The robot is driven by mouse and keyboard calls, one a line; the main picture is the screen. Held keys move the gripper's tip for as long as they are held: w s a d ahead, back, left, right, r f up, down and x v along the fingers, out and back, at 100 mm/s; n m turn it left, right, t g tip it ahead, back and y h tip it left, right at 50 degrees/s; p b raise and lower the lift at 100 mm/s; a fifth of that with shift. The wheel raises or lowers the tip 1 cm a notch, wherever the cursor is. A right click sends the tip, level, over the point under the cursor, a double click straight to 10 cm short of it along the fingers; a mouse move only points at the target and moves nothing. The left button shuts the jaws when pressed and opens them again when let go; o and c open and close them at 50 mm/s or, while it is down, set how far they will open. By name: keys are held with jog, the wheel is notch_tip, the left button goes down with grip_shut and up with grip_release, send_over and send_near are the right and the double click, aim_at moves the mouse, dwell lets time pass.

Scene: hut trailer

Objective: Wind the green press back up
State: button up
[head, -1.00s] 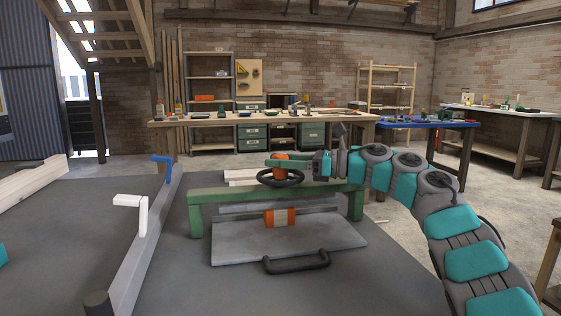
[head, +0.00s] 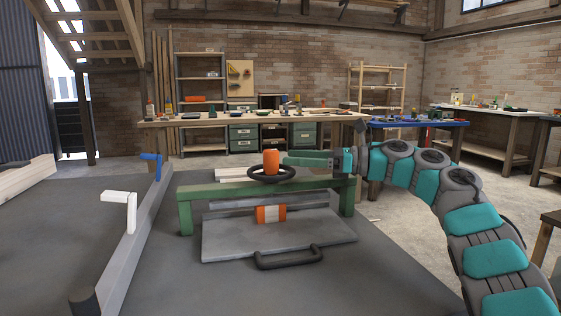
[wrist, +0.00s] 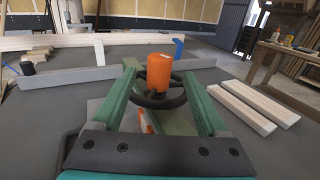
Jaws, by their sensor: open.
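The green press (head: 205,197) stands on the grey surface, a green beam on two legs. Under the beam, an orange and white block (head: 257,215) sits at the back of a grey plate (head: 225,240) with a black handle. My gripper (head: 287,159) is open and empty, just right of the knob. In the wrist view, the orange knob (wrist: 159,73) shows between the spread fingers, near their tips, above the black wheel (wrist: 170,99).
Pale timbers (wrist: 240,105) lie beside the press. A long wooden bench (head: 220,119) with tools stands behind. The surface right of the press is bare.

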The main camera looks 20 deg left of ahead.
jog(key=shift+w+d, duration=0.1)
jog(key=shift+d, duration=0.6)
